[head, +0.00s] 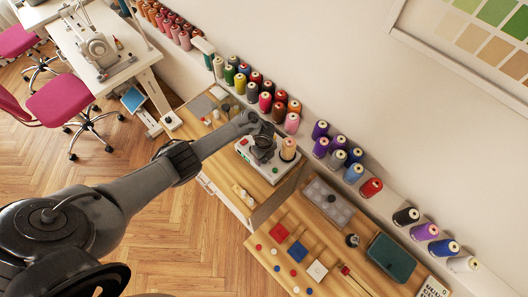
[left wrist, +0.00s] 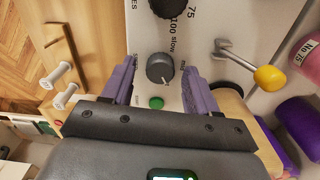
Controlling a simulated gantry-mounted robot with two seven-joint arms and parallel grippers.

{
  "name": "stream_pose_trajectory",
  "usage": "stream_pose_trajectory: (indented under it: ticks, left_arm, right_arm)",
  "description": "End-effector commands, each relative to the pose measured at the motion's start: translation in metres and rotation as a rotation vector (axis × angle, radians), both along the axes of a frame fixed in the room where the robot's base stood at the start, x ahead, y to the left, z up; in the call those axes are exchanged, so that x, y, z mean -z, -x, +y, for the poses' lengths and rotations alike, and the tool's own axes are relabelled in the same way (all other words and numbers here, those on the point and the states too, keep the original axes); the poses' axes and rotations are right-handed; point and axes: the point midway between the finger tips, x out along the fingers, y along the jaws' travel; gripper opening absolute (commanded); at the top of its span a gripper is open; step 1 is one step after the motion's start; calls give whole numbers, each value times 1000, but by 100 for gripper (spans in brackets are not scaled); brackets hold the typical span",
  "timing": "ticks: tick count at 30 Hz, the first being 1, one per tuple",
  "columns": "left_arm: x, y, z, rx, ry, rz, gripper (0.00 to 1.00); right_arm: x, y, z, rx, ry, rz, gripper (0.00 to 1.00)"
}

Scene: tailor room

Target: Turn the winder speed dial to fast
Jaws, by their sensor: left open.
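The winder (head: 258,160) is a white machine on the wooden bench, with a cream thread spool on it. In the left wrist view a grey round dial (left wrist: 160,68) sits on its pale panel. The word "slow" is printed near the dial, and part of another word shows by the right finger. My left gripper (left wrist: 160,72) is open, with one purple-grey finger on either side of the dial and gaps visible between. I cannot tell the finger depth or where the dial points. In the head view the left gripper (head: 264,140) is over the winder and hides part of it.
A second black dial (left wrist: 167,6) marked 75 and 100, a green button (left wrist: 156,102) and a lever with a yellow knob (left wrist: 267,77) are close by. Thread spools (head: 266,102) line the wall behind. A dark divider (head: 277,196) stands right of the winder.

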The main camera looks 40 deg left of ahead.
Motion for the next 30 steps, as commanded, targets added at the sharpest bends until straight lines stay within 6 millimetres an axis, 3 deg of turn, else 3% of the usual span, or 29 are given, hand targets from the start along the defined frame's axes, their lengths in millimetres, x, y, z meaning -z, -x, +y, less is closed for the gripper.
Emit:
stream_pose_trajectory:
  ticks: [18,30]
  left_arm:
    - [-92,-1,0,1,0,-2,59]
    - [-104,0,0,0,-1,0,59]
  right_arm:
    - [-27,0,-2,-6,8,0,43]
    - [-29,0,0,0,0,0,43]
